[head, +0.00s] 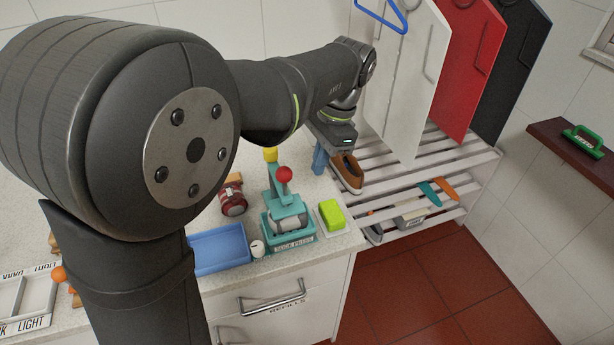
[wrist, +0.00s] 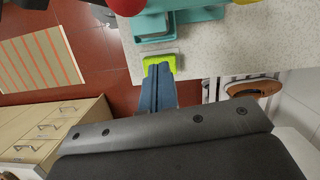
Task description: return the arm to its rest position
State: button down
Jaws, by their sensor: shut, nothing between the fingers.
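My arm crosses the head view from the left and reaches toward the back right of the counter. My gripper (head: 319,166) is at its end, above the counter's right edge beside the shoe rack. In the wrist view its blue fingers (wrist: 159,70) are together with nothing between them. Their tips overlap the lime-green block (wrist: 162,60) in that view; I cannot tell the height between them. The green block (head: 331,214) lies on a pale tray at the counter's right edge in the head view, apart from my gripper.
A teal press (head: 288,222) with a red knob stands on the counter (head: 330,258), beside a blue tray (head: 220,249). A brown shoe (head: 347,173) is on the slatted rack (head: 455,158) near my gripper. White, red and black boards stand behind it. Red floor tiles lie open in front.

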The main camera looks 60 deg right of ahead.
jog(key=v, duration=0.5)
jog(key=shift+s+r, duration=0.1)
jog(key=shift+r, duration=0.3)
jog(key=w+a+f, duration=0.1)
jog(key=f, duration=0.2)
jog(key=w+a+f, duration=0.1)
jog(key=w+f, duration=0.1)
jog(key=f, duration=0.1)
jog(key=w+a+f, duration=0.1)
jog(key=a+f, duration=0.1)
jog(key=f, duration=0.1)
jog(key=shift+w+a+f, duration=0.15)
jog(key=shift+w+f, duration=0.1)
jog(key=shift+f, duration=0.15)
jog(key=shift+s+d, duration=0.3)
jog(key=shift+d, duration=0.35)
